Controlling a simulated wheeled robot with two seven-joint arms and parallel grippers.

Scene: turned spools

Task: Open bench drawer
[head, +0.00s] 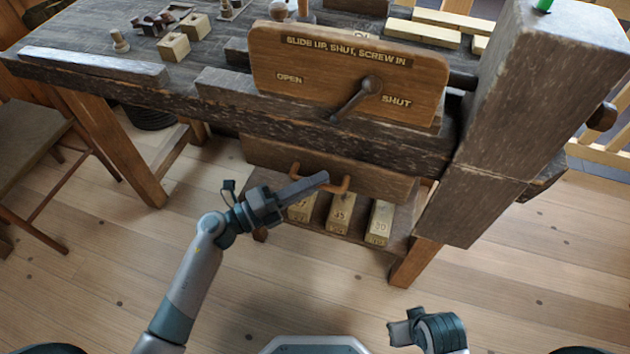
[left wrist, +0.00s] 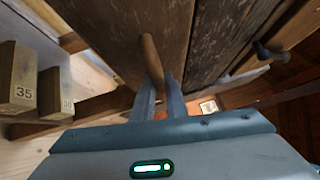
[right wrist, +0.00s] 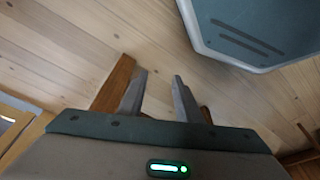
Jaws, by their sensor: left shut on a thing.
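The drawer front (head: 385,184) is a brown wooden board under the bench top (head: 220,100). No inside of the drawer shows above it. A bar-shaped wooden handle (head: 344,186) stands out from the front, partly hidden behind my gripper. My left gripper (head: 322,179) reaches the handle from the left and is shut on it. In the left wrist view the handle (left wrist: 151,58) runs down between the two fingertips (left wrist: 160,88). My right gripper (head: 400,328) is low at the front, far from the drawer. The right wrist view shows its fingers (right wrist: 159,80) apart and empty, over the floor.
Below the drawer, numbered wooden blocks (head: 340,213) stand on a shelf. A board with a lever (head: 280,60) is fixed on the bench front, and a thick post (head: 500,130) stands at its right. A stool (head: 30,150) is at the left. The floor (head: 300,290) in front is clear.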

